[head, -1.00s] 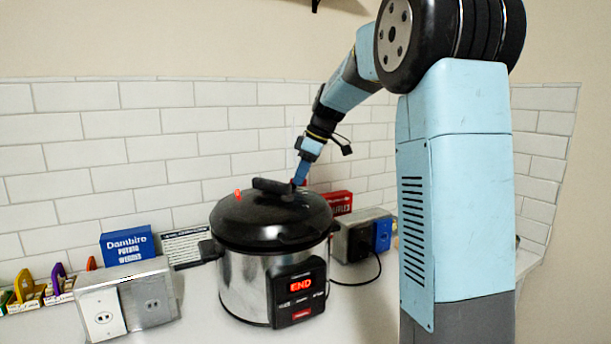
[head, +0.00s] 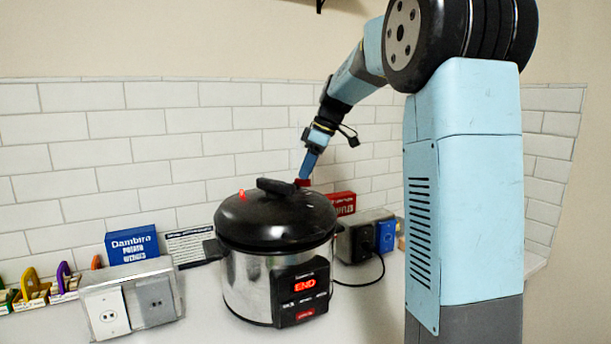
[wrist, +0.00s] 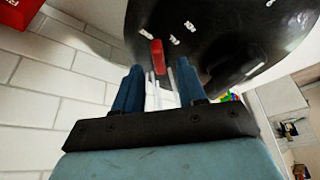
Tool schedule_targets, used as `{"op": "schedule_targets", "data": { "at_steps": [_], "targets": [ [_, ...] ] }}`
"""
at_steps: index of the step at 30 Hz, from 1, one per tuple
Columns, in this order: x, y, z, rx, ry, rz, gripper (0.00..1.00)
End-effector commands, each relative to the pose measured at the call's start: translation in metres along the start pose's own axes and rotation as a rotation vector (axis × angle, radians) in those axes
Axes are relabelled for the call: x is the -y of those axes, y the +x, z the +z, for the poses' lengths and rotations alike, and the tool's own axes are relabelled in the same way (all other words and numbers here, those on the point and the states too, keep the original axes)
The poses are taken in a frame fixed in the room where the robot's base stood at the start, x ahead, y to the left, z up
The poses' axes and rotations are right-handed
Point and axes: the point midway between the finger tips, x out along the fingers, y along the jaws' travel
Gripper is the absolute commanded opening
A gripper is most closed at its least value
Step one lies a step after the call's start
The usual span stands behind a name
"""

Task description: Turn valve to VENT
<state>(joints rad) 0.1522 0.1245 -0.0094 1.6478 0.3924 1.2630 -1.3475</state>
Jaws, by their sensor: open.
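The pressure cooker (head: 275,265) has a steel body, a black lid (head: 270,220) and a display reading END. A red valve (head: 302,182) sits at the back right of the lid. In the wrist view it is a red lever (wrist: 157,56) on the black lid, near small white markings (wrist: 180,33) too small to read. My gripper (head: 309,163) is just above the red valve in the head view. In the wrist view its blue fingers (wrist: 160,88) are apart with nothing held between them, and the red lever lies just beyond their tips. Contact cannot be told.
A small red pin (head: 242,195) stands on the lid's left, beside the black lid handle (head: 284,187). Outlet boxes stand left (head: 130,300) and right (head: 365,235) of the cooker. A blue Dambira box (head: 132,245) and a red box (head: 342,203) stand near the tiled wall.

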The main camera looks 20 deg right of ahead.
Motion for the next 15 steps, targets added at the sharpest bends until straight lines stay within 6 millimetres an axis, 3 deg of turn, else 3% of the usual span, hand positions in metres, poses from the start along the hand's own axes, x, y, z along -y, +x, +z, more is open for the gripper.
{"op": "schedule_targets", "data": {
  "at_steps": [9, 15],
  "targets": [
    [-0.001, -0.065, -0.001, -0.001, -0.001, 0.003, 0.4],
    [-0.002, -0.095, -0.001, 0.0, -0.001, 0.001, 0.4]
  ]
}}
